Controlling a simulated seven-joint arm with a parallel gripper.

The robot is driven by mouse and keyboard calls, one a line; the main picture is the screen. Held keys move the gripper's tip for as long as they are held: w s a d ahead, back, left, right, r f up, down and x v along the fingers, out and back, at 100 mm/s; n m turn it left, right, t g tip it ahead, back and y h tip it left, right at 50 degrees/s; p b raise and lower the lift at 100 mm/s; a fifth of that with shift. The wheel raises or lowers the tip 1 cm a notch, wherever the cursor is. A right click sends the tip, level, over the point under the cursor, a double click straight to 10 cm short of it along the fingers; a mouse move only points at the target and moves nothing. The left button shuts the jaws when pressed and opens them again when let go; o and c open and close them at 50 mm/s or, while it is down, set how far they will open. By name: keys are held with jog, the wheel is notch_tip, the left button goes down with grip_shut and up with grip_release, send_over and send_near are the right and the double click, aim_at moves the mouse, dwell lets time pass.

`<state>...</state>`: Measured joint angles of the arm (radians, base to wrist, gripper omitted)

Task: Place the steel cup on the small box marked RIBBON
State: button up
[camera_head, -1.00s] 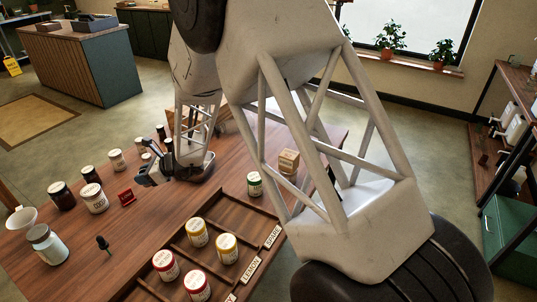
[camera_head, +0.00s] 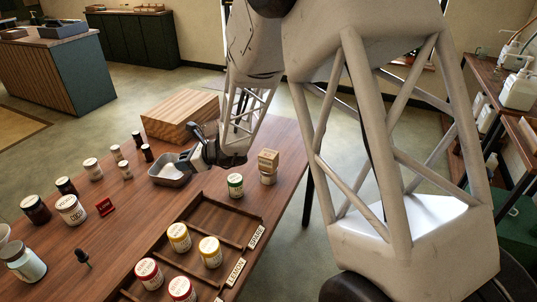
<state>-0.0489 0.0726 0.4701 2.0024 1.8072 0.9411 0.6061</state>
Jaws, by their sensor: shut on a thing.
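My gripper (camera_head: 186,160) is above the table's far part, over the edge of a grey metal pan. It is shut on a small grey metallic thing, which looks like the steel cup (camera_head: 183,158); the fingers and hand hide much of it.
The grey pan (camera_head: 163,178) lies just below my gripper. A large wooden box (camera_head: 178,115) stands behind it. A green-labelled jar (camera_head: 235,186) stands left of the tan box. A divided wooden tray (camera_head: 212,217) holds several jars. More jars stand at the left.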

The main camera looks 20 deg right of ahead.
aim_at(268, 153)
jog(key=s+d+r+m+t+h, duration=0.1)
jog(key=s+d, duration=0.4)
jog(key=d, duration=0.4)
jog(key=s+d+r+m+t+h, duration=0.1)
jog(key=s+d, duration=0.3)
jog(key=d, duration=0.5)
jog(key=s+d+r+m+t+h, duration=0.1)
jog(key=s+d+r+m, duration=0.1)
jog(key=s+d, duration=0.3)
jog(key=shift+s+d+t, duration=0.3)
jog(key=shift+d+t, duration=0.1)
jog(key=shift+d, duration=1.55)
jog(key=shift+w, duration=0.1)
jog(key=w, duration=0.5)
jog(key=w+d+f, duration=0.1)
jog(key=w, duration=0.4)
jog(key=w+d, duration=0.1)
jog(key=w, duration=0.4)
jog(key=shift+w+d+f, duration=0.25)
jog(key=shift+w, duration=0.05)
jog(key=shift+f, duration=1.8)
jog(key=shift+f, duration=0.15)
